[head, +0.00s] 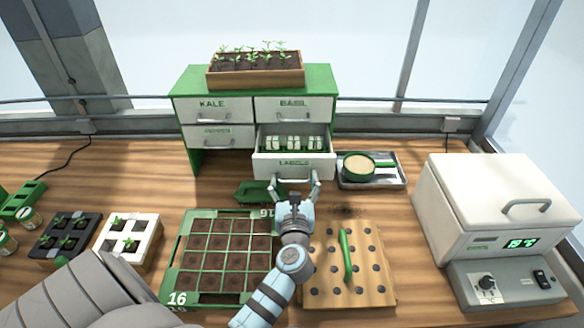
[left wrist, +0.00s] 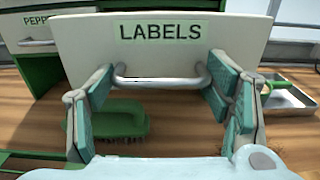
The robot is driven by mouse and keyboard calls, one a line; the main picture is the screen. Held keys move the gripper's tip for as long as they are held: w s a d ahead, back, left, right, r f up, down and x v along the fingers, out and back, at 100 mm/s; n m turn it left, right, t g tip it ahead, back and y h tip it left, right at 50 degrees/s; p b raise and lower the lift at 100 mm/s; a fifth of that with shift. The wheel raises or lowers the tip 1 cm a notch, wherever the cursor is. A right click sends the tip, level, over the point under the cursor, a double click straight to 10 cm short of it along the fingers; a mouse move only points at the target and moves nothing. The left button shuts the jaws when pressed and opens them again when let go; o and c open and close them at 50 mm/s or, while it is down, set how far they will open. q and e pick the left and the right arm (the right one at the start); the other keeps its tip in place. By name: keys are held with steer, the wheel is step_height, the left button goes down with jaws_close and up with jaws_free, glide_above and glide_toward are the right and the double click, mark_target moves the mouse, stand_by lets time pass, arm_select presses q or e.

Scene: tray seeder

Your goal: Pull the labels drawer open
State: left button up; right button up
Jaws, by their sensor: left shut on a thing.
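The labels drawer (head: 293,165) is the lower right drawer of a green cabinet (head: 190,83). It stands pulled out, with several white packets (head: 291,143) showing inside. Its white front, marked LABELS, fills the upper left wrist view (left wrist: 165,55). My left gripper (head: 294,184) is at the drawer front, shut on the metal handle (left wrist: 160,80), with one finger at each end of the bar. My right gripper is in neither view.
The kale (head: 212,113), basil and peppers drawers are closed. A seedling box (head: 255,80) sits on top. A green brush (left wrist: 122,122) lies below the drawer. A metal tray (head: 398,183) stands to the right. A seed tray (head: 170,268) and a dibber board (head: 385,290) lie in front.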

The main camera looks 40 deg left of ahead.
arm_select(q)
steer(key=shift+v, duration=0.8)
steer(key=o, duration=1.4)
steer(key=shift+o, duration=0.2)
